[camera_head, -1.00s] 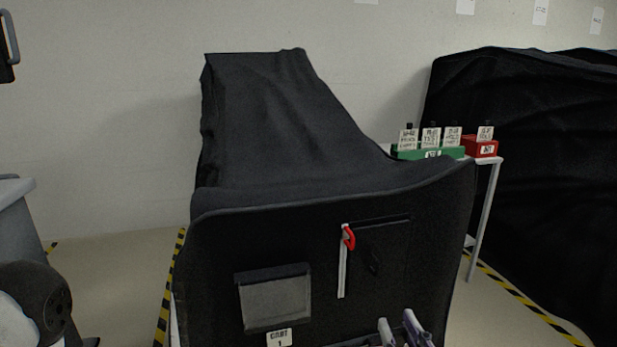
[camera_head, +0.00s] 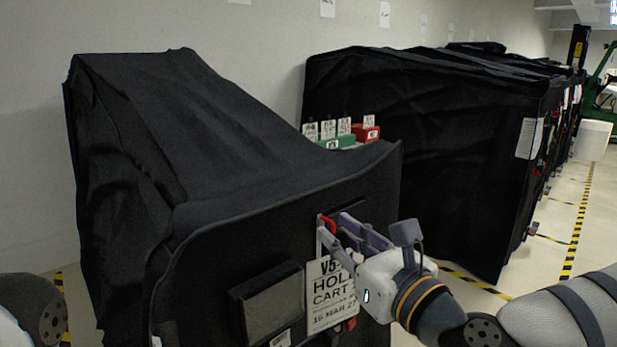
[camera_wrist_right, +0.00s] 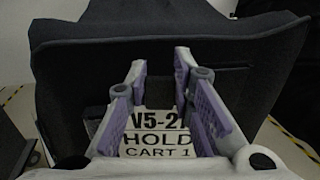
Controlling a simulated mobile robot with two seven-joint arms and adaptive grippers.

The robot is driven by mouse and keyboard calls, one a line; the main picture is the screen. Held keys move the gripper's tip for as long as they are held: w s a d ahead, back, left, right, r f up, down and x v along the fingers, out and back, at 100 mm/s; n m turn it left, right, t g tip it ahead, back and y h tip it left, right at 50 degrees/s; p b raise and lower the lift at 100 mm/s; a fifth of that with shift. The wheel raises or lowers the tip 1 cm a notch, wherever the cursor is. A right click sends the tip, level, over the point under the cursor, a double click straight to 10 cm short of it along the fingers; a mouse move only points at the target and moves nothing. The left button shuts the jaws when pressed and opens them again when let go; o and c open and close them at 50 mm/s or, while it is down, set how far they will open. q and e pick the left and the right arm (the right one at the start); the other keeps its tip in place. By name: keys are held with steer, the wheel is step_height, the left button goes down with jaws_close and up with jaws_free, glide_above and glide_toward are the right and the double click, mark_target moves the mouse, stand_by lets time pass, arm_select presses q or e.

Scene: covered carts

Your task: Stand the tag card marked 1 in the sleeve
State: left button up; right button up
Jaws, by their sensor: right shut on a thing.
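My right gripper (camera_head: 340,230) is shut on a white tag card (camera_head: 331,300) printed "HOLD CART 1". The card hangs upright below the fingers, in front of the cart's black cover panel. In the right wrist view the card (camera_wrist_right: 158,140) shows between the purple-padded fingers (camera_wrist_right: 160,75). The sleeve (camera_head: 270,303), a dark grey pocket on the panel, is just left of the card. The card looks outside it; whether they touch I cannot tell. A small cart label (camera_head: 281,338) sits below the sleeve. My left gripper is out of view.
The covered cart (camera_head: 220,155) fills the middle left. Behind it, a green holder (camera_head: 342,142) and a red holder (camera_head: 368,134) carry several other cards. More covered carts (camera_head: 420,120) stand along the wall. The striped floor (camera_head: 545,262) at right is open.

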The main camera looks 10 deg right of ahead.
steer(key=s+a+r+n+g+y, duration=0.2)
steer(key=a+r+y, duration=0.15)
steer(key=r, duration=0.55)
steer(key=shift+w+a+f+b, duration=1.35)
steer(key=shift+w+a+b, duration=0.9)
steer(key=shift+w+a, duration=1.45)
steer(key=shift+n, duration=0.3)
steer(key=shift+w+d+f+b, duration=0.15)
steer(key=shift+f+b, duration=0.4)
steer(key=shift+f, duration=0.45)
steer(key=shift+w+d+f+b, duration=0.15)
steer(key=shift+f+b, duration=0.35)
steer(key=shift+f, duration=0.5)
steer(key=shift+w+d+f+b, duration=0.1)
steer(key=shift+d+f+b, duration=0.1)
steer(key=shift+f+b, duration=0.6)
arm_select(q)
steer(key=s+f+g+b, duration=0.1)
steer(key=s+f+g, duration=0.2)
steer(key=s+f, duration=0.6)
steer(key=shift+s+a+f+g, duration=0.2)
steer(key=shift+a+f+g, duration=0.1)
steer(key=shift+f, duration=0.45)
arm_select(e)
steer(key=shift+f, duration=1.6)
steer(key=shift+f+b, duration=0.8)
steer(key=shift+f, duration=0.2)
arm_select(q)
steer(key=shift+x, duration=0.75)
